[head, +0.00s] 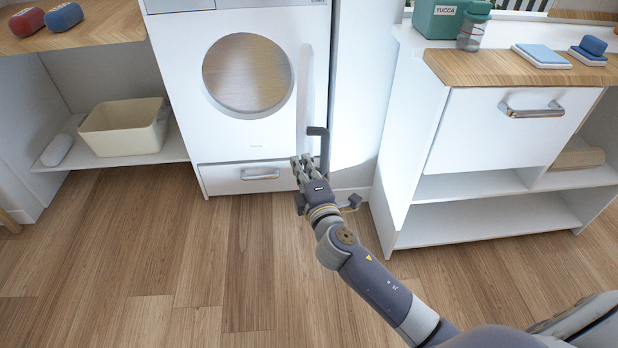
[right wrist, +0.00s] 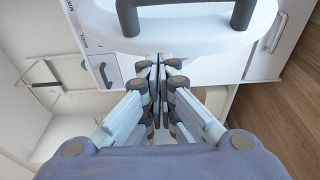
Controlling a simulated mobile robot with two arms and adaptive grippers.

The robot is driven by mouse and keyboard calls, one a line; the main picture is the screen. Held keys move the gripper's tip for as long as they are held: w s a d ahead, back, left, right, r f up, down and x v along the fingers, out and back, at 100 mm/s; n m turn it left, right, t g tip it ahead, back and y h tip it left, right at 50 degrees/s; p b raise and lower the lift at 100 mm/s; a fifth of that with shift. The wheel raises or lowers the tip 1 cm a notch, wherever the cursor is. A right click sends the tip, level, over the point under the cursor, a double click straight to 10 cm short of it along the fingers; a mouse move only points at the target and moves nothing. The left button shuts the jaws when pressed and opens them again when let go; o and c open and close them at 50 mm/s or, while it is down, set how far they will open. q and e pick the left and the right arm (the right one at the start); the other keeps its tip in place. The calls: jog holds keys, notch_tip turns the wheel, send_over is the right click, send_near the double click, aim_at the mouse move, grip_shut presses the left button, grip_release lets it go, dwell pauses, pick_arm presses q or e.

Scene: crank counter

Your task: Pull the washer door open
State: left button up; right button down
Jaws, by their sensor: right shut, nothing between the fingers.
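The white washer (head: 228,140) has a round metallic opening (head: 248,75) in its front. Its white door (head: 307,95) looks nearly edge-on at the right of that opening, seemingly swung out from the front. A dark grey bar handle (head: 324,150) sticks out to the right of the door's lower end. My right gripper (head: 302,163) is shut and empty, just left of the handle. In the right wrist view the closed fingertips (right wrist: 159,62) are by the door's rounded rim, below the handle (right wrist: 185,10). I cannot tell whether they touch the rim. My left gripper is not in view.
The washer's lower drawer (head: 225,178) is shut. A white cabinet with a drawer (head: 490,140) stands close on the right. A shelf with a cream bin (head: 122,128) stands at the left. The wooden floor (head: 150,260) before the washer is clear.

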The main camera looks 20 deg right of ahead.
aim_at(306, 144)
jog(key=w, duration=0.1)
jog(key=w+d, duration=0.1)
jog(key=shift+w, duration=0.3)
jog(key=shift+w+d, duration=0.1)
jog(key=shift+d, duration=1.5)
jog(key=s+d+n+y, duration=0.1)
jog(key=s+d+y, duration=0.1)
jog(key=d, duration=1.2)
jog(key=shift+s, duration=0.3)
jog(key=shift+a, duration=0.1)
